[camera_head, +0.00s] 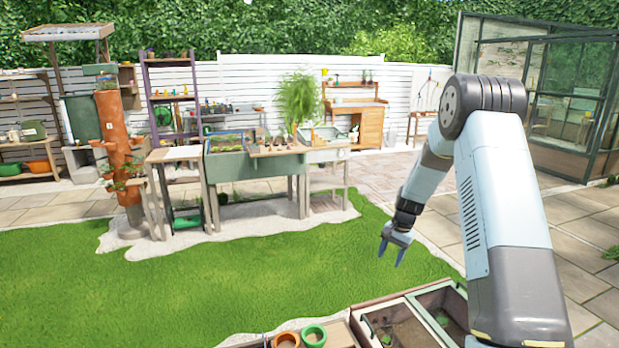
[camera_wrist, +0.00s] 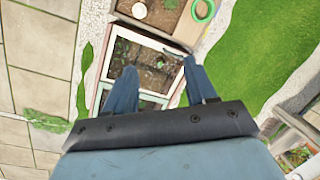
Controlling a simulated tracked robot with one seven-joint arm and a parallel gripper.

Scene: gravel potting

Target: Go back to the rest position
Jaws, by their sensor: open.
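My gripper (camera_head: 391,252) hangs from my raised arm at the right of the head view, fingers pointing down. It is over the lawn, above and beyond the wooden bed at the bottom. In the wrist view my gripper (camera_wrist: 157,82) shows two blue fingers apart with nothing between them. Below the fingers lies a framed soil bed (camera_wrist: 103,78), out of contact with them.
In the head view a green pot (camera_head: 314,335) and a terracotta pot (camera_head: 286,340) stand beside the framed bed (camera_head: 364,325). A green potting table (camera_head: 255,166) stands beyond the lawn (camera_head: 270,265). A greenhouse (camera_head: 565,110) is at the right. The lawn is clear.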

